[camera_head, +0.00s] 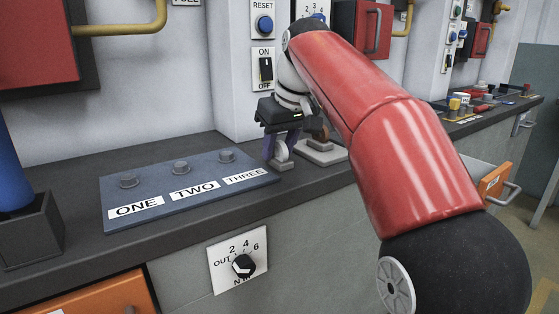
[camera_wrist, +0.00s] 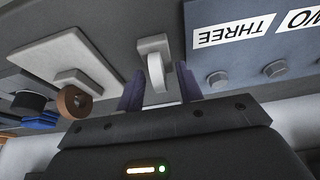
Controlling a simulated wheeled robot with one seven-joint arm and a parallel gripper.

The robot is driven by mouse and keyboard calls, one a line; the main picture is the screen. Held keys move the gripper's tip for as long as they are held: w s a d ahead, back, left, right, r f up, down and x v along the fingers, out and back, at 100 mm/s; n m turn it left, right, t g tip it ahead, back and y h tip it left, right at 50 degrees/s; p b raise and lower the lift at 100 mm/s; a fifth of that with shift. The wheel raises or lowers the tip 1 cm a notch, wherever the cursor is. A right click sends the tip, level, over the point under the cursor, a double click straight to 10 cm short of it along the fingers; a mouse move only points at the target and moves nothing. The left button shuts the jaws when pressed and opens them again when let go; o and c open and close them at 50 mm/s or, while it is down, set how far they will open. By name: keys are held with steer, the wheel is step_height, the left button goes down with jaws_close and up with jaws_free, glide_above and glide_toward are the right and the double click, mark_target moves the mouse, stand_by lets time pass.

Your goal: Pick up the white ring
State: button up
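The white ring (camera_wrist: 156,73) stands on edge against a small grey block (camera_wrist: 152,45) on the dark counter in the wrist view. In the head view the white ring (camera_head: 282,151) shows below my gripper (camera_head: 279,148), partly hidden by a finger. My gripper also shows in the wrist view (camera_wrist: 158,79), its two dark purple fingers spread apart with the ring between them. A gap is visible on each side, so the fingers are not closed on the ring.
A brown ring (camera_wrist: 73,102) is near a pale plate (camera_wrist: 50,58) beside my gripper. A blue board (camera_head: 150,205) labelled ONE, TWO, THREE with grey knobs lies to the left. The wall with an ON/OFF switch (camera_head: 265,69) is close behind. A dial (camera_head: 241,265) is on the counter front.

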steer(key=c, duration=0.6)
steer(key=shift+r, duration=0.1)
steer(key=shift+c, duration=0.2)
